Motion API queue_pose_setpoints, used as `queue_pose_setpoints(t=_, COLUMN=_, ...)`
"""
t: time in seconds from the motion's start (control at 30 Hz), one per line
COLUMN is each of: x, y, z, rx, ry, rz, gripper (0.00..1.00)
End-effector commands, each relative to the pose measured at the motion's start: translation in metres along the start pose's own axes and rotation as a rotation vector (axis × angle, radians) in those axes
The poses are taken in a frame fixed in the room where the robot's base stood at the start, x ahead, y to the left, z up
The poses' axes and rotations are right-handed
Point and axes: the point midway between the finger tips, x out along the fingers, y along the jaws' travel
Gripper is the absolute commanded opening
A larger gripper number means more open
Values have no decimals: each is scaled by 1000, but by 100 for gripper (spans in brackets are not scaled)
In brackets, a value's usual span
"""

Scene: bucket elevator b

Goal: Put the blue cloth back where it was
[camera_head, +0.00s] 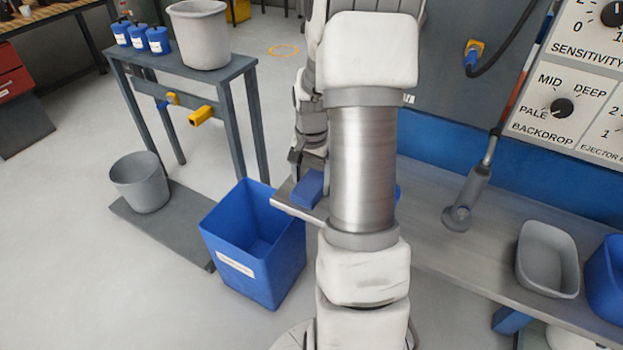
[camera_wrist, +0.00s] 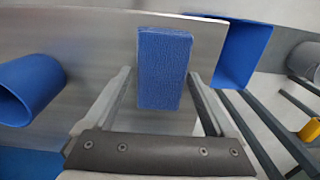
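The blue cloth (camera_head: 308,188) is a small folded block at the left end of the metal bench (camera_head: 425,232), partly hidden by my arm in the head view. In the wrist view the cloth (camera_wrist: 165,68) lies over the grey bench top, between and beyond my gripper's fingertips (camera_wrist: 160,72). My gripper looks open, with one finger on each side of the cloth. A narrow gap shows at the left finger; contact at the right finger is unclear. In the head view my gripper (camera_head: 309,160) is just behind the cloth, mostly hidden by my arm.
A blue labelled bin (camera_head: 255,245) stands on the floor beside the bench end. A blue round container (camera_wrist: 30,88) lies left of the cloth in the wrist view. A grey tub (camera_head: 547,260) is on the bench's right. A dark stand (camera_head: 240,66) holds a grey bucket (camera_head: 201,38).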

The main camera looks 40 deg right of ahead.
Motion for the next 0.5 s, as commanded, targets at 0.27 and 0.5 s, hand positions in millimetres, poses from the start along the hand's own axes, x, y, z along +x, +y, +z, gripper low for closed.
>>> queue_pose_setpoints(t=0.27, x=-1, y=0, z=0, rx=0, ry=0, rz=0, gripper=100)
queue_pose_setpoints(t=0.5, x=-30, y=0, z=-1, rx=1, ry=4, rz=-1, gripper=100)
